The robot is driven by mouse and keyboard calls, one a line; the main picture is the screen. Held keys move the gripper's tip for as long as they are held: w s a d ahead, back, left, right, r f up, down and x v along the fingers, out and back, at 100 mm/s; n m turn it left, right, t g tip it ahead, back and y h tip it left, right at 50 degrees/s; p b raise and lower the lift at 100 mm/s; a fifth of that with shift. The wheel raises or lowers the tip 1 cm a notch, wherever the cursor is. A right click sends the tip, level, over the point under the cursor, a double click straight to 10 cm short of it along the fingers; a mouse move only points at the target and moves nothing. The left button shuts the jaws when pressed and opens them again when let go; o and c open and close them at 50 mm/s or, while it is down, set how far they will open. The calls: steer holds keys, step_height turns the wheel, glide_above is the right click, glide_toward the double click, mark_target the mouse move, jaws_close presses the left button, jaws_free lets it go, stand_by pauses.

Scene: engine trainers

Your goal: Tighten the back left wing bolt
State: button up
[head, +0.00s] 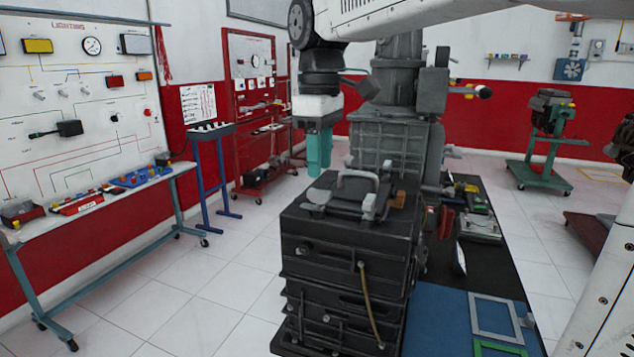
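The black engine block (335,245) stands upright in the middle of the view, with a dark plate (345,196) and a grey handle on its top. Small grey pieces that look like wing bolts sit around the plate: one at the near right (368,207) and one at the left (316,200). They are small, and I cannot tell clearly which is the back left wing bolt or how far it is turned. My gripper (319,172) has teal fingers pointing down, above and beyond the left side of the block's top. The fingers overlap in this view, so their gap is unclear.
A taller grey machine part (385,145) rises right behind the plate. The dark bench with a blue mat (437,320) holds tools and frames at the right. A wiring board on a blue stand (95,207) is at the left. Tiled floor (215,285) is clear left of the block.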

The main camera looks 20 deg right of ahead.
mark_target(319, 190)
step_height(319, 190, down, 5)
steer(key=shift+f, duration=0.15)
jaws_close()
